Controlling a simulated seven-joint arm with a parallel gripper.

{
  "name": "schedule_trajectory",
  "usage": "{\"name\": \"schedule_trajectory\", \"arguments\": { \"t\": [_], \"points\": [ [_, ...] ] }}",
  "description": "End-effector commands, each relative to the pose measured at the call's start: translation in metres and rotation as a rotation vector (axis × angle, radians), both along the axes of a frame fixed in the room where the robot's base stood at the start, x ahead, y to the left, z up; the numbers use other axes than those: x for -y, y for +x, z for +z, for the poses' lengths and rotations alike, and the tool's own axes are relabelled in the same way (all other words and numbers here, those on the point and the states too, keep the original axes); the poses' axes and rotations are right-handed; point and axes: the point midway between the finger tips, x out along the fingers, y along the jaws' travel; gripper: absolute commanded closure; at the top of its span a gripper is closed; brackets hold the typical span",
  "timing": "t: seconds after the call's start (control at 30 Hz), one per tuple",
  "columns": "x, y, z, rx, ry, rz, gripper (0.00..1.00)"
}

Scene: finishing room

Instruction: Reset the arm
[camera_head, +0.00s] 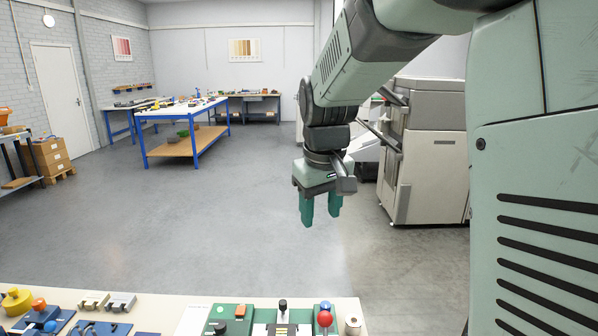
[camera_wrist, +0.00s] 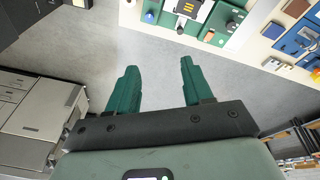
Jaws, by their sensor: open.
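My gripper (camera_head: 320,210) hangs from my arm with its green fingers pointing down. In the head view it is over the bare floor, beyond the far edge of the near table. In the wrist view my gripper (camera_wrist: 158,85) shows two green fingers well apart, with only grey floor between them. It is open and holds nothing.
A near table (camera_head: 170,308) spans the bottom left, bearing a green fixture (camera_head: 238,314), a red ball (camera_head: 324,319) and blue fixtures (camera_head: 45,318). A beige machine (camera_head: 432,150) stands right of my gripper. A blue-framed workbench (camera_head: 187,112) stands farther back. The middle floor is clear.

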Motion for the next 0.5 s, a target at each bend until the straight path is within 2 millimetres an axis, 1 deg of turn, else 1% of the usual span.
{"name": "schedule_trajectory", "arguments": {
  "t": [0.03, 0.07, 0.1, 0.17, 0.2, 0.33, 0.4, 0.5],
  "points": [
    [0.009, -0.021, 0.019, 0.028, 0.009, -0.034, 0.49],
    [0.014, -0.033, 0.027, 0.043, 0.014, -0.055, 0.49],
    [0.021, -0.049, 0.037, 0.061, 0.022, -0.083, 0.49],
    [0.029, -0.075, 0.050, 0.087, 0.034, -0.123, 0.49],
    [0.035, -0.092, 0.056, 0.104, 0.042, -0.149, 0.49],
    [0.051, -0.148, 0.069, 0.161, 0.074, -0.237, 0.49],
    [0.058, -0.175, 0.070, 0.190, 0.093, -0.281, 0.49],
    [0.064, -0.209, 0.067, 0.224, 0.117, -0.336, 0.49]
  ]
}}
